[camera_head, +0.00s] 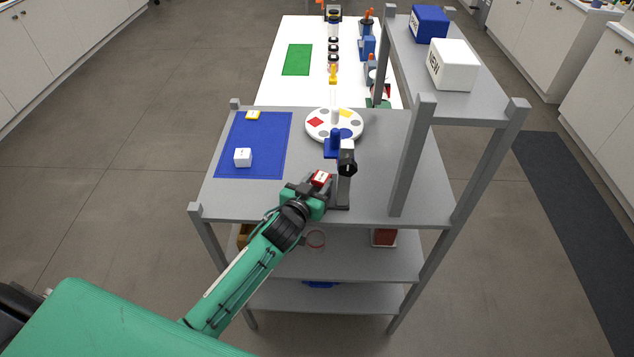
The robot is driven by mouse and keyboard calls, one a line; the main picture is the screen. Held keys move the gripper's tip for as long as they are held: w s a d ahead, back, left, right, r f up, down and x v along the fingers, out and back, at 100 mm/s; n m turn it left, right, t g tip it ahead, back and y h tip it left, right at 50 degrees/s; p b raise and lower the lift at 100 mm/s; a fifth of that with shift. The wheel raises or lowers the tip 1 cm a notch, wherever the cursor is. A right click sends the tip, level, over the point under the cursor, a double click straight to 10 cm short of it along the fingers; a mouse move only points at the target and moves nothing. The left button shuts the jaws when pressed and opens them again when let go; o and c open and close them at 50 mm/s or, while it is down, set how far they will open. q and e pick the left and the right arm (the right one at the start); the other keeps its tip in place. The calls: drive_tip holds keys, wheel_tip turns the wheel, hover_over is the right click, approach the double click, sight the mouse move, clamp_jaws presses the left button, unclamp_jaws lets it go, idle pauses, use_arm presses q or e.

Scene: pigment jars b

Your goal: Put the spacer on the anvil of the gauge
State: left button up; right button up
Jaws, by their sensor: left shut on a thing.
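My left gripper (314,189) is shut on a small red block with a white label (321,179), which looks like the spacer. It holds the block just left of the gauge, above the grey shelf. The gauge (345,187) is a grey upright on a dark base, with a black round part (347,163) near its top. The anvil is too small to make out, and I cannot tell whether the block touches the gauge. My right gripper is not in view.
A white turntable with coloured spots (315,133) stands behind the gauge. A raised shelf on posts (409,150) is at right, holding blue and white boxes.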

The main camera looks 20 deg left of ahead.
use_arm(q)
drive_tip(key=shift+f, duration=0.3)
drive_tip(key=o, duration=1.1)
drive_tip(key=shift+o, duration=0.5)
drive_tip(key=b+v, duration=0.3)
drive_tip(key=v, duration=1)
drive_tip(key=shift+s+b, duration=0.4)
